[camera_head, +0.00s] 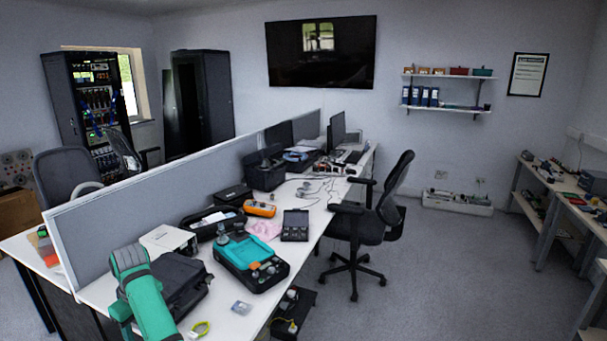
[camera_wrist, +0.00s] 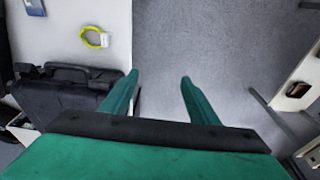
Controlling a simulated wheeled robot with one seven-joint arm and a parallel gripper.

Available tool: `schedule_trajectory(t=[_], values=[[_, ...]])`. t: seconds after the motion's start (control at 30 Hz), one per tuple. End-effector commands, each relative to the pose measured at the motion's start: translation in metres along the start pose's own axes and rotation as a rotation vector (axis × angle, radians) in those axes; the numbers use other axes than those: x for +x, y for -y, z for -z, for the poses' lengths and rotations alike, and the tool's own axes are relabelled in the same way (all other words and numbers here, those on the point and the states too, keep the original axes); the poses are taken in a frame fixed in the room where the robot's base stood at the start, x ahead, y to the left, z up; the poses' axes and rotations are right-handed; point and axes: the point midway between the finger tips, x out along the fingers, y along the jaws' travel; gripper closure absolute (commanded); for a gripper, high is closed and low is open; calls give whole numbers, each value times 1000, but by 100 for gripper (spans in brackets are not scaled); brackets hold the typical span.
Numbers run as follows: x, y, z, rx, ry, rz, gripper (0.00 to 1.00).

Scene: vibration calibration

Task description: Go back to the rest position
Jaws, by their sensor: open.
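My gripper (camera_wrist: 158,85) shows in the wrist view with its two green fingers spread apart and nothing between them. The grey carpet floor (camera_wrist: 200,45) lies behind the fingers. In the head view my green arm rises at the lower left, in front of the white desk (camera_head: 222,295); the fingertips cannot be made out there. A black case (camera_head: 180,280) lies on the desk beside my arm, and it also shows at the left of the wrist view (camera_wrist: 65,95).
A teal and black calibration device (camera_head: 250,258), an orange meter (camera_head: 259,209) and a yellow-green cable loop (camera_head: 200,329) lie on the desk. A grey partition (camera_head: 150,205) runs along it. An office chair (camera_head: 372,225) stands at its right side. The floor further right is clear.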

Motion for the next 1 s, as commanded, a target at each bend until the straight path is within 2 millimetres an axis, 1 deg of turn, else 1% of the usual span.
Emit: schedule_trajectory(t=[0.03,0.17,0.27,0.37,0.4,0.47,0.5,0.6,0.7,0.8,0.87,1.0], values=[[11,0,-3,7,-9,2,45],[36,0,-10,26,-40,2,45],[59,2,-16,43,-69,3,45],[88,5,-26,68,-108,1,45],[101,6,-32,83,-126,1,45],[122,8,-42,107,-158,0,45],[136,10,-48,123,-180,-2,45],[167,15,-66,167,-234,-9,45],[194,20,-86,214,-288,-17,45],[218,28,-107,261,-339,-28,45],[230,32,-120,293,-371,-36,45],[255,44,-154,363,-439,-60,45]])
